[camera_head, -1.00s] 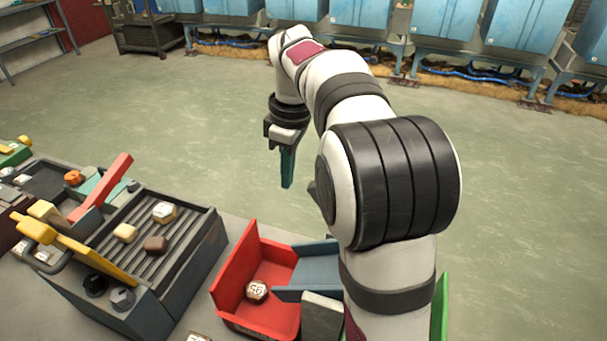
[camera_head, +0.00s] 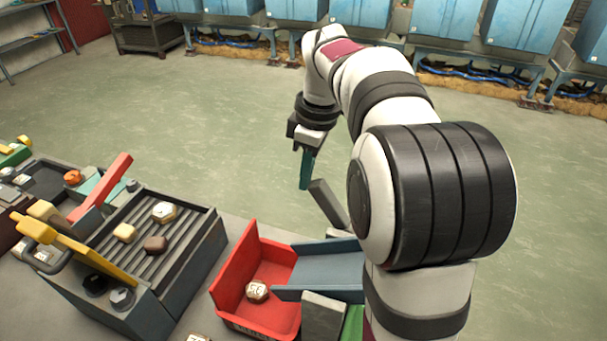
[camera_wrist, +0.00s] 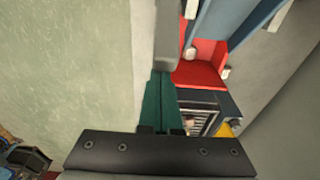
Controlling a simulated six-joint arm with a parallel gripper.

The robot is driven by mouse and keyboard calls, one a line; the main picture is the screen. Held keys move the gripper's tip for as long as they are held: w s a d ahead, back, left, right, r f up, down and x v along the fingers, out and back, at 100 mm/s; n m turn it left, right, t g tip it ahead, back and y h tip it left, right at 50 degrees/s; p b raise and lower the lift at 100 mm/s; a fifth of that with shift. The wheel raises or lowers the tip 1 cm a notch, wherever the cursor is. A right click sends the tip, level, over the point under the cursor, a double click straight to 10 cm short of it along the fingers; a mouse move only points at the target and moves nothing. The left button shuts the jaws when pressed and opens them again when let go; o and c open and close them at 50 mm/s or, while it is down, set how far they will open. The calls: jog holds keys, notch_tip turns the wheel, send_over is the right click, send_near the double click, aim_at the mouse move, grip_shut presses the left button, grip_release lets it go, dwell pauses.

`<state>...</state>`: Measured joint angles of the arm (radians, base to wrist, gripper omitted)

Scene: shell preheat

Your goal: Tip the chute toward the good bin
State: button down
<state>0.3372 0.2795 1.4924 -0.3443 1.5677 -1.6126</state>
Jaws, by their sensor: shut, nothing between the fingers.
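The chute (camera_head: 325,265) is a blue-grey channel; its left end reaches over the red bin (camera_head: 232,290), and its right end is hidden behind my arm. A grey bar (camera_head: 328,203) slants up behind the chute. A bit of a green bin (camera_head: 352,322) shows beside my arm, mostly hidden. My gripper (camera_head: 304,187) has teal fingers, shut and empty, in the air just left of the bar's upper end. In the wrist view the shut fingers (camera_wrist: 160,78) point near the grey bar (camera_wrist: 168,38), with the chute (camera_wrist: 222,28) and red bin (camera_wrist: 198,75) beyond; contact cannot be told.
A nut-like piece (camera_head: 257,290) lies in the red bin. A dark ribbed tray (camera_head: 190,240) with a few pieces, a red lever (camera_head: 105,185) and a yellow lever (camera_head: 75,250) stands at left. The green floor behind is clear. Blue cabinets (camera_head: 445,15) line the back.

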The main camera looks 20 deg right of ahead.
jog(key=s+d+r+t+y, duration=0.1)
jog(key=s+d+t+y, duration=0.1)
jog(key=s+d, duration=0.1)
jog(key=s+d+r+t+y, duration=0.1)
jog(key=s+d+t+y, duration=0.1)
jog(key=shift+r, duration=0.35)
jog(key=s+d+f, duration=0.2)
jog(key=s+d, duration=0.5)
jog(key=shift+f, duration=0.15)
dwell(0.6)
jog(key=w+a+r, duration=0.3)
jog(key=s+d+r, duration=0.3)
jog(key=s+d, duration=0.3)
jog(key=shift+s+d, duration=0.25)
jog(key=shift+t+y, duration=0.3)
